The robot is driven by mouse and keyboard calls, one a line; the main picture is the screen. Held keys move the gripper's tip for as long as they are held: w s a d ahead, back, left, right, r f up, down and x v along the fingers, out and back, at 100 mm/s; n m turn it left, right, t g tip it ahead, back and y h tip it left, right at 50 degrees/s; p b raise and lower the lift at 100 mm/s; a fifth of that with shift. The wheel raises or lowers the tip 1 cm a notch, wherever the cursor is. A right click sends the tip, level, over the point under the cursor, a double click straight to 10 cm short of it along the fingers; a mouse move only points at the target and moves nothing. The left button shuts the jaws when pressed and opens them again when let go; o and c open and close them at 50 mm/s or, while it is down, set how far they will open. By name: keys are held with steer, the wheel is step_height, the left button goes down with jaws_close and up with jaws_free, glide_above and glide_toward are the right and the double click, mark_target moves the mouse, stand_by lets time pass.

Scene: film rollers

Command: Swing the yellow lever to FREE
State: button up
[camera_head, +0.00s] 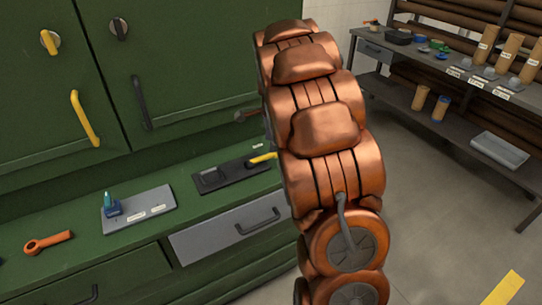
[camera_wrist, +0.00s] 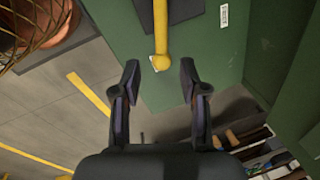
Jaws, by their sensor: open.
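The yellow lever (camera_head: 263,158) sticks out from a dark plate (camera_head: 232,173) on the green counter, its right part hidden by my arm. In the wrist view the yellow lever (camera_wrist: 161,30) comes down from the top edge and ends in a rounded tip. My gripper (camera_wrist: 160,68) is open, with one finger on each side of that tip. Gaps show between the lever and both fingers. A small white label (camera_wrist: 224,17) lies right of the lever; I cannot read it. In the head view my arm hides most of the gripper.
A grey plate (camera_head: 150,212) with a blue-green item and an orange tool (camera_head: 48,242) lie on the counter to the left. Green cabinet doors (camera_head: 180,60) stand behind. A shelf bench (camera_head: 450,75) with tubes is at right. Open floor lies between.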

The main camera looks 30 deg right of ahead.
mark_target(271, 154)
steer(key=shift+w+d+f+p, duration=0.1)
steer(key=shift+w+f+p, duration=0.2)
steer(key=shift+f, duration=1)
steer(key=shift+w+d+f+p, duration=0.15)
steer(key=shift+f+p, duration=0.2)
steer(key=shift+f, duration=0.95)
steer(key=shift+w+d+f+p, duration=0.1)
steer(key=shift+w+f+p, duration=0.2)
steer(key=shift+f, duration=1)
steer(key=shift+c, duration=0.4)
jaws_close()
